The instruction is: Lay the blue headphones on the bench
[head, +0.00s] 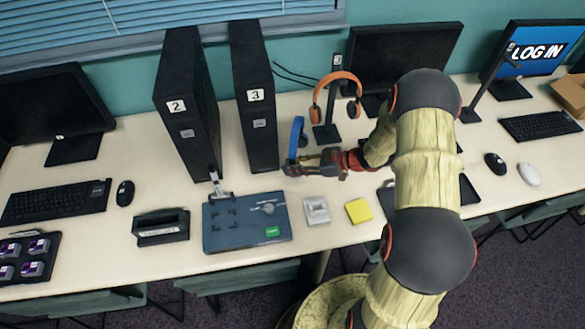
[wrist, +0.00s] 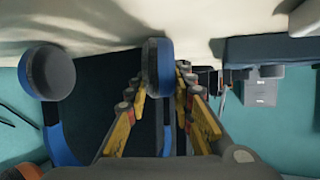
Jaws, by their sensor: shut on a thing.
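The other ear cup (wrist: 45,72) of the headphones shows at the left. The pale bench (head: 110,220) runs along the wall under the headphones. I cannot tell whether the headphones touch it.
Orange headphones (head: 337,85) hang on a stand behind my gripper. The towers marked 2 (head: 187,105) and 3 (head: 256,100) stand to the left. A blue-grey case (head: 248,238), a grey device (head: 316,211) and a yellow pad (head: 359,211) lie near the front edge.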

